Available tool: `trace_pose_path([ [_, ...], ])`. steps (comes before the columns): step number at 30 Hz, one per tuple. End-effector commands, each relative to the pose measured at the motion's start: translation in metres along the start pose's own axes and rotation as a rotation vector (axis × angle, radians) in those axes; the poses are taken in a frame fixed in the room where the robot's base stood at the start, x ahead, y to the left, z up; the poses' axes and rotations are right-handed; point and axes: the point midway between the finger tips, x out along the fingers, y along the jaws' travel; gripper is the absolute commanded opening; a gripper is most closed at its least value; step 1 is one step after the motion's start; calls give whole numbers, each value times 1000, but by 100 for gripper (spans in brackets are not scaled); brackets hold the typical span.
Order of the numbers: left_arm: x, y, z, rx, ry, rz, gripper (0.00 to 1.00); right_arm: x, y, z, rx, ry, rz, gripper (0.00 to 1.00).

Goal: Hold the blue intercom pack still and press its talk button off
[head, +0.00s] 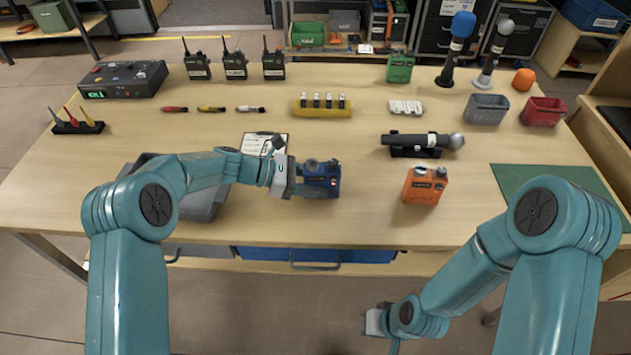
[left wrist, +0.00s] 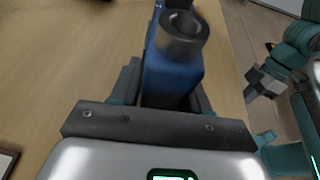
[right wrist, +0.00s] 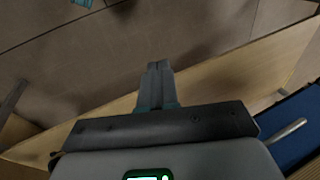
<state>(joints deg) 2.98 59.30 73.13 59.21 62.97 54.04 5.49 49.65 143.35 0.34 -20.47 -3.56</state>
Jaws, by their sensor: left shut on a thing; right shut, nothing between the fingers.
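The blue intercom pack (head: 323,180) stands on the workbench left of the orange pack. My left gripper (head: 303,181) is shut on it from the left. I cannot make out the talk button. My right gripper (head: 368,321) is low in front of the bench, well apart from the pack. In the right wrist view its fingers (right wrist: 158,75) are together and empty.
An orange pack (head: 424,186) and a microphone on a stand (head: 422,142) are to the right. A grey tray (head: 200,203) lies under my left arm. A printed card (head: 264,142) lies behind the left gripper. The bench's front edge lies between my right gripper and the pack.

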Motion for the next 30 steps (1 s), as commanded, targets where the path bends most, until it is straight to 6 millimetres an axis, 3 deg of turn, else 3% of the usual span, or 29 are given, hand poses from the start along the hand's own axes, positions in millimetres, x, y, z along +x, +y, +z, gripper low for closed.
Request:
trace_pose_path([
  [3,0,0,0,0,0,0,12,-33,-32,-43,-181,131,-6,0],
  [9,0,0,0,0,0,0,12,-99,-98,-95,-483,360,-30,0],
  [15,0,0,0,0,0,0,12,-149,-130,-133,-579,628,-147,0],
  [21,0,0,0,0,0,0,12,-173,-148,-142,-613,731,-239,0],
  [26,0,0,0,0,0,0,12,-174,-151,-153,-617,741,-251,0],
  [30,0,0,0,0,0,0,12,-170,-152,-173,-616,740,-248,0],
])
